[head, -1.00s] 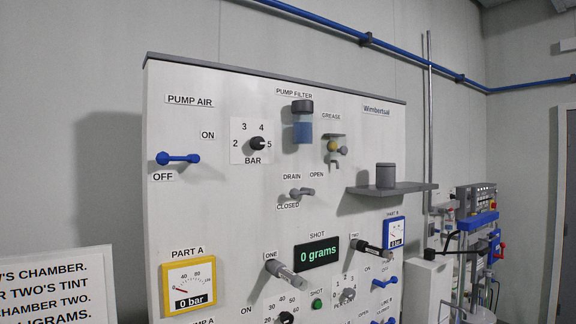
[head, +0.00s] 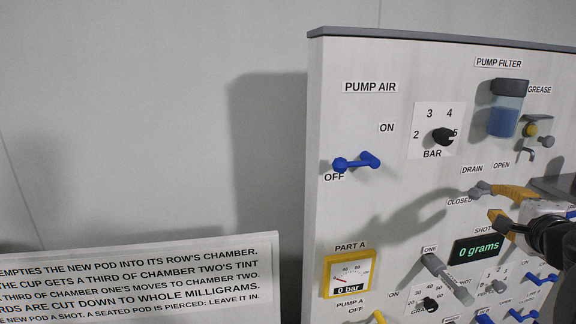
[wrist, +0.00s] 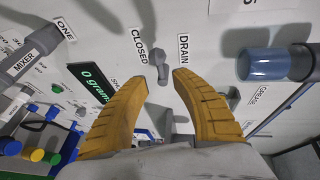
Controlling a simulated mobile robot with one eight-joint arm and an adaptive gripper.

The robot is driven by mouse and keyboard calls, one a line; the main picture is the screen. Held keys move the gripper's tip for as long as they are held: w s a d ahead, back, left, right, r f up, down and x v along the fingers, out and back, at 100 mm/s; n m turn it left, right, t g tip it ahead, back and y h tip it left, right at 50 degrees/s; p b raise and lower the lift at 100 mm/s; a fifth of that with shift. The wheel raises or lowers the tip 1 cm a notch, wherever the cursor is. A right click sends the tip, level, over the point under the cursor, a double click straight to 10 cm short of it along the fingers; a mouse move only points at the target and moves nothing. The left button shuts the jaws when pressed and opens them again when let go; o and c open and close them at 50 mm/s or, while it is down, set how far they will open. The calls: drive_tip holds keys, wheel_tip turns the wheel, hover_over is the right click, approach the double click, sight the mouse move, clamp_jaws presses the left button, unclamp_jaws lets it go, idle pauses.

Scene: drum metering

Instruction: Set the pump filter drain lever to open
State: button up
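The pump filter drain lever (head: 480,189) is a small grey lever on the white panel, between the labels DRAIN, OPEN and CLOSED. Its left end lies close to the CLOSED label in the head view. I cannot tell its exact setting. In the wrist view the lever (wrist: 159,62) stands just beyond the fingertips, about midway between them. My gripper (head: 493,203) has orange fingers and is open and empty, reaching in from the right. It also shows in the wrist view (wrist: 161,78). Whether a finger touches the lever is unclear.
The pump filter (head: 506,107), a blue cup with a dark cap, is above the lever, with the grease fitting (head: 537,131) beside it.

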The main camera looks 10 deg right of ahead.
sight(483, 194)
drive_tip(key=x, duration=0.7)
drive_tip(key=shift+w+f+p, duration=0.1)
drive_tip(key=shift+w+p, duration=0.2)
drive_tip(key=shift+w, duration=0.05)
clamp_jaws()
